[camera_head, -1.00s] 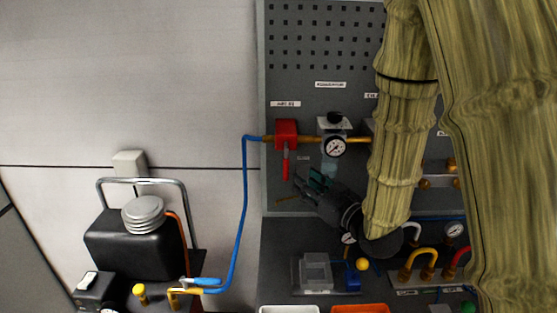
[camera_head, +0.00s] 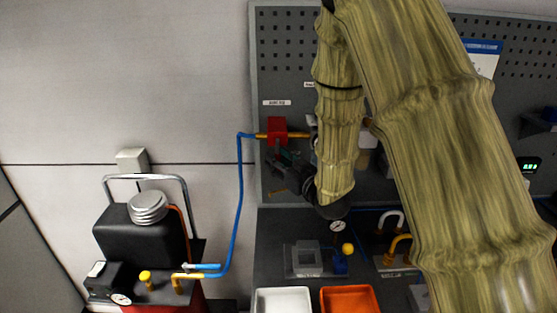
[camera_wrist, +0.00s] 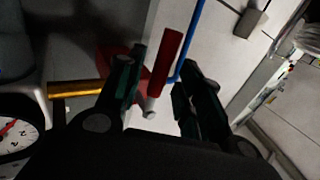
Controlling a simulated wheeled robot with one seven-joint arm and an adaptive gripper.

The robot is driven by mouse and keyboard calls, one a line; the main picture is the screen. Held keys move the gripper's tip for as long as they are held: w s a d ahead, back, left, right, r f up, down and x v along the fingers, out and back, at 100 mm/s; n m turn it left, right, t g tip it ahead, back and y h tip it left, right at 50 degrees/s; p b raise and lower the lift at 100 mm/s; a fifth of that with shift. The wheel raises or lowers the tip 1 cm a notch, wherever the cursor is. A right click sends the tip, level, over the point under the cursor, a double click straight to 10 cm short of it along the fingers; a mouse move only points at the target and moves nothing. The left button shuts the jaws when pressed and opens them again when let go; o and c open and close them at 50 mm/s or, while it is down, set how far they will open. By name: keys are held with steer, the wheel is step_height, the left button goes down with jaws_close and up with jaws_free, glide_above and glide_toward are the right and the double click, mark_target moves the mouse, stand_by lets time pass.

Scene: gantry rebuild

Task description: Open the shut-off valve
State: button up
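The shut-off valve (camera_head: 277,126) is a red block on the brass pipe at the left of the pegboard. Its red lever hung straight down in the earlier head view; my arm and gripper now mostly hide it there. In the wrist view the red lever (camera_wrist: 166,62) shows between my fingers, with a pale tip near them and the red valve body (camera_wrist: 112,62) behind the left finger. My gripper (camera_head: 281,158) is just below the valve. In the wrist view my gripper (camera_wrist: 160,98) is open, with gaps on both sides of the lever; I cannot tell contact.
A blue hose (camera_head: 239,190) runs down from the pipe's left end to a black and red compressor (camera_head: 140,245). A round gauge (camera_wrist: 18,135) sits close by at left in the wrist view. White (camera_head: 283,292) and orange (camera_head: 350,288) trays lie below.

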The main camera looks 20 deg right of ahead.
steer(key=shift+w+f, duration=0.45)
steer(key=shift+w, duration=0.1)
steer(key=shift+w+f, duration=0.15)
steer(key=shift+w, duration=0.1)
steer(key=c, duration=0.3)
steer(key=shift+s, duration=0.1)
steer(key=c, duration=0.3)
steer(key=shift+s+a+r, duration=0.1)
steer(key=shift+s+r, duration=0.05)
steer(key=shift+r, duration=0.05)
jaws_close()
